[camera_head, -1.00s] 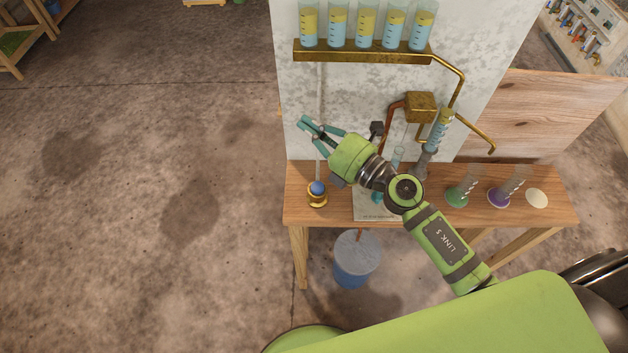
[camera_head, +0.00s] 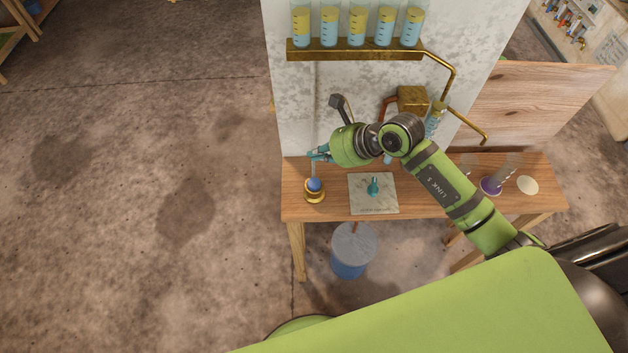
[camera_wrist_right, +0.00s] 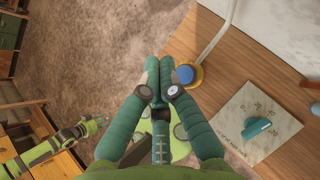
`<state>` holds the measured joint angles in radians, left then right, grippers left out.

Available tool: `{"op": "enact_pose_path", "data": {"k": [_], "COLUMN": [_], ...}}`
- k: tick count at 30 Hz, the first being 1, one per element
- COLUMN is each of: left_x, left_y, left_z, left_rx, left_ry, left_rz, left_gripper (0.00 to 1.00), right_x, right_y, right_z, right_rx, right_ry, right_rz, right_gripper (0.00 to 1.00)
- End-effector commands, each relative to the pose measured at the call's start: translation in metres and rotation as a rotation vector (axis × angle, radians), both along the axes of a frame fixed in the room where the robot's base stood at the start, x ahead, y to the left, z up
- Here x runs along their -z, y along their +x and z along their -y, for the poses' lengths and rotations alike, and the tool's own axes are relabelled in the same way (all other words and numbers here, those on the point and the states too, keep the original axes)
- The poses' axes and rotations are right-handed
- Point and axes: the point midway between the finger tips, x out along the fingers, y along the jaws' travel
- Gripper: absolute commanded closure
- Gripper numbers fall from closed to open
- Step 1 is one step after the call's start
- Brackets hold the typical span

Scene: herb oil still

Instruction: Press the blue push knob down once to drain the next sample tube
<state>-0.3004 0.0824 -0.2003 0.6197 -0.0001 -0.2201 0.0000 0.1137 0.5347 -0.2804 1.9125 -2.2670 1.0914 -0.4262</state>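The blue push knob (camera_head: 314,184) sits on a round brass base at the left end of the wooden bench. It also shows in the right wrist view (camera_wrist_right: 186,74), just right of the fingertips. My right gripper (camera_head: 318,153) is above and slightly behind the knob in the head view. Its teal fingers are together and empty in the wrist view (camera_wrist_right: 159,66), and a small gap to the knob seems to show. Several sample tubes (camera_head: 357,25) with yellow over blue liquid stand on the brass rack (camera_head: 350,50). My left gripper (camera_wrist_right: 98,124) shows small at the wrist view's left.
A pale card (camera_head: 360,205) with a teal object (camera_head: 374,187) lies right of the knob. A purple flask (camera_head: 490,186) and a pale disc (camera_head: 528,185) stand farther right. A brass pipe, a brass box (camera_head: 412,98) and the wall lie behind. A bucket (camera_head: 350,257) stands below.

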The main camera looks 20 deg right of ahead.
Motion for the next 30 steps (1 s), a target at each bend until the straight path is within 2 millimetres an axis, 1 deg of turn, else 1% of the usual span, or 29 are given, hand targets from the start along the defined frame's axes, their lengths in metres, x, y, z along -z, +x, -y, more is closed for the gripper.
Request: {"op": "enact_pose_path", "data": {"k": [5, 8, 21, 25, 30], "left_x": [0.006, 0.013, 0.063, 0.070, 0.071], "left_y": [0.001, 0.001, 0.001, 0.001, 0.001], "left_z": [0.000, 0.001, 0.003, 0.003, 0.003], "left_rx": [0.000, -0.001, -0.002, -0.002, -0.002], "left_ry": [0.000, -0.001, -0.004, -0.004, -0.004], "left_rz": [0.001, 0.001, 0.001, 0.001, 0.001], "left_gripper": [0.54, 0.54, 0.54, 0.54, 0.54], "right_x": [0.008, 0.017, 0.078, 0.087, 0.088], "right_y": [0.000, 0.000, 0.000, 0.000, 0.000], "right_z": [-0.001, -0.001, 0.000, 0.000, 0.000], "right_rx": [0.001, 0.001, 0.001, 0.001, 0.001], "right_ry": [0.002, 0.004, 0.002, 0.002, 0.003], "right_rz": [-0.001, -0.001, -0.001, -0.001, 0.000], "right_gripper": [1.00, 1.00, 1.00, 1.00, 1.00]}}
